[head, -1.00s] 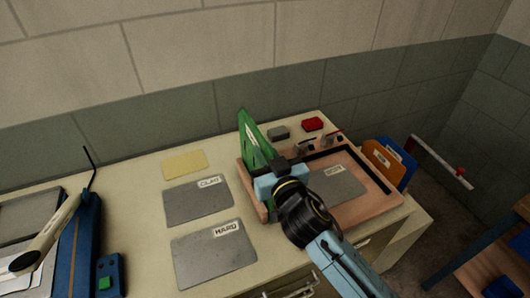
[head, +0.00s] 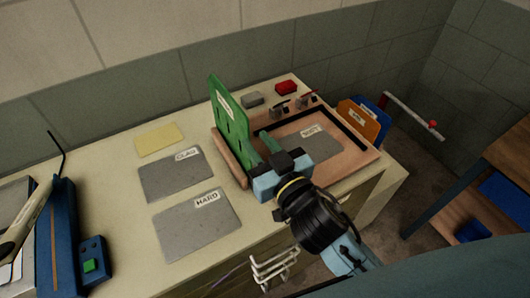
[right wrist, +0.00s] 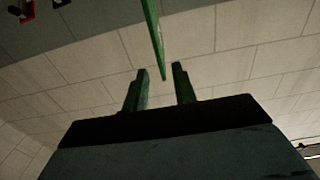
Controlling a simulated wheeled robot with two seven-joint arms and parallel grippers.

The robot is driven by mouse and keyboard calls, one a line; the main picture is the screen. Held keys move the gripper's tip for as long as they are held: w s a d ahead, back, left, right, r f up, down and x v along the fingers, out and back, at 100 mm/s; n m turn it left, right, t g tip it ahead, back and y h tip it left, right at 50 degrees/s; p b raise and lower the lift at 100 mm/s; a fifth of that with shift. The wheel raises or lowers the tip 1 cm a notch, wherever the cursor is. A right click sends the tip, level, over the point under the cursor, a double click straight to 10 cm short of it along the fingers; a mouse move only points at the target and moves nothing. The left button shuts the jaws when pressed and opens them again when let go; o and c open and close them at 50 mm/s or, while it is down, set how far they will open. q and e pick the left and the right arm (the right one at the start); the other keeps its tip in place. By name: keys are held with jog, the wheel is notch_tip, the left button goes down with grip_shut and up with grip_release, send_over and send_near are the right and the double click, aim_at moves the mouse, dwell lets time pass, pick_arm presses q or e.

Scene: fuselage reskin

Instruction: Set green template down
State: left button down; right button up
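The green template (head: 229,118) stands upright on edge in the head view, at the wooden strip (head: 231,162) along the left side of the wooden tray. My right gripper (head: 257,151) is just right of and in front of its lower part. In the right wrist view the two fingers (right wrist: 160,88) are spread with an empty gap, and the template's edge (right wrist: 155,40) shows beyond their tips, apart from them. Whether the template's foot is fully seated is hidden. My left gripper is not in view.
The wooden tray (head: 357,160) holds a grey labelled sheet (head: 322,150). Grey CLAD (head: 172,178) and HARD (head: 190,230) sheets and a yellow sheet (head: 158,139) lie left on the bench. Grey (head: 252,99) and red (head: 287,87) blocks sit behind. A blue device (head: 60,240) stands far left.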

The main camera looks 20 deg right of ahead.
jog(key=shift+s+d, duration=0.25)
jog(key=shift+s, duration=0.85)
